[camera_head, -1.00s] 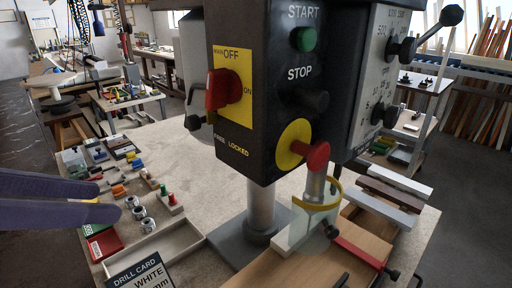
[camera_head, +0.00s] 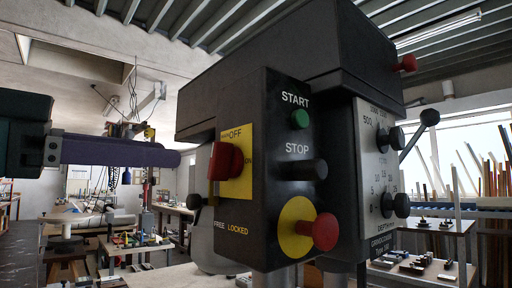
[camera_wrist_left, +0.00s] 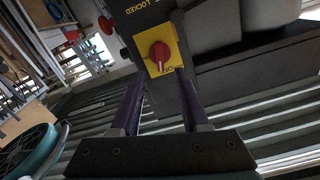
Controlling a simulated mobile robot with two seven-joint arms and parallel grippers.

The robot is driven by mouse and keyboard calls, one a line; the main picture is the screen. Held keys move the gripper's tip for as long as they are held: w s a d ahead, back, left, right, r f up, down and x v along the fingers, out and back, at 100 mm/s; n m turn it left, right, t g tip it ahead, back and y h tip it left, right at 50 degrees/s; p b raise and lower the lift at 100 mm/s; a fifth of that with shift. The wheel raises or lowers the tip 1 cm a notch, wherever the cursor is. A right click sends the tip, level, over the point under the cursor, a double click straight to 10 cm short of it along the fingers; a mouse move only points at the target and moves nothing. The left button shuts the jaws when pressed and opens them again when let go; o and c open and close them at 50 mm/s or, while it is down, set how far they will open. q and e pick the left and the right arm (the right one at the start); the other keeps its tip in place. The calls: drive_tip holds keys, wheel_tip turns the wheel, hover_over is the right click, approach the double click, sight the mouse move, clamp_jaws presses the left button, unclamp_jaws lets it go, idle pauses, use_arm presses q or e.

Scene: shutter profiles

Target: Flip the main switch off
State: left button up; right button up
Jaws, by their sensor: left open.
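The main switch (camera_head: 225,161) is a red knob on a yellow plate (camera_head: 240,181) marked OFF at the top and ON at the right. It is on the front of a dark drill press head. My left gripper (camera_head: 174,157) is level with the knob, just left of it, with a gap between. In the left wrist view the red knob (camera_wrist_left: 159,55) shows just beyond and between the tips of the two purple fingers, and the open left gripper (camera_wrist_left: 160,74) holds nothing. I cannot tell exactly which mark the knob points to. My right gripper is not in view.
On the same panel are a green START button (camera_head: 300,119), a black STOP button (camera_head: 306,169) and a red knob (camera_head: 321,232) on a yellow disc. A black lever knob (camera_head: 194,201) is below and left of the switch. Workbenches stand behind.

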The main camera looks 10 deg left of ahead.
sight(211, 159)
use_arm(q)
drive_tip(key=p+x, duration=0.3)
drive_tip(key=x, duration=0.3)
drive_tip(key=shift+w+r, duration=0.1)
drive_tip(key=shift+r, duration=0.05)
drive_tip(key=shift+w+d+p, duration=0.4)
clamp_jaws()
